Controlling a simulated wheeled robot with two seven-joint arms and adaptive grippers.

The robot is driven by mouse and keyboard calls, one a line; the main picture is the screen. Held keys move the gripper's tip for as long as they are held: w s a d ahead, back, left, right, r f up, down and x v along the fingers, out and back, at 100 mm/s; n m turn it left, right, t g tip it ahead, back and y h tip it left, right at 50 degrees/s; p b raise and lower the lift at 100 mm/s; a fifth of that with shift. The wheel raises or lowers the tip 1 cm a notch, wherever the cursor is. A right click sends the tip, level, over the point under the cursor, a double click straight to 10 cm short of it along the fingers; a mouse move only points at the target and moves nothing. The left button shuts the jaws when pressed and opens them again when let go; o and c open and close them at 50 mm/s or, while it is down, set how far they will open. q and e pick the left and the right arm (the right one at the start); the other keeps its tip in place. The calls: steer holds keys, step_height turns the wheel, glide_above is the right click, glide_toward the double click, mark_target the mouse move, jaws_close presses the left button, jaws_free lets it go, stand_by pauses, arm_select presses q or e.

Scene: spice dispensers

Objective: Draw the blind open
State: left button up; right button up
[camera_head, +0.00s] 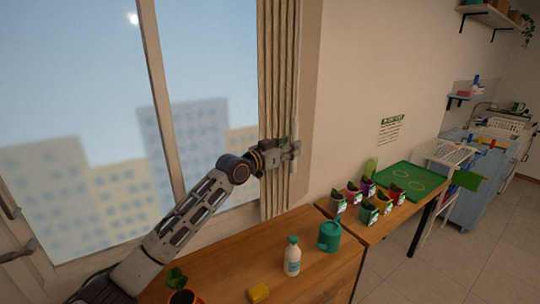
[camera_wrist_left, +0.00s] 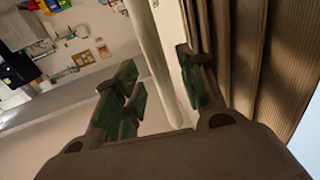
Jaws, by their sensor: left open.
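The blind (camera_head: 276,60) is a beige pleated strip, bunched at the right side of the window; most of the glass is uncovered. A pale upright bar (camera_head: 297,60) runs along its right edge. In the left wrist view the brown pleats (camera_wrist_left: 270,50) fill the right side, and the pale bar (camera_wrist_left: 152,50) runs between the fingers in the picture. My left gripper (camera_head: 292,149) is at the blind's right edge, about mid-height. Its green-padded fingers (camera_wrist_left: 163,95) are apart. I cannot tell whether they touch the bar. My right gripper is out of view.
Several small pots and a green mat (camera_head: 405,178) stand on the table to the right.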

arm_select(q)
steer(key=v, duration=0.8)
steer(key=shift+s+a, duration=0.25)
stand_by(0.4)
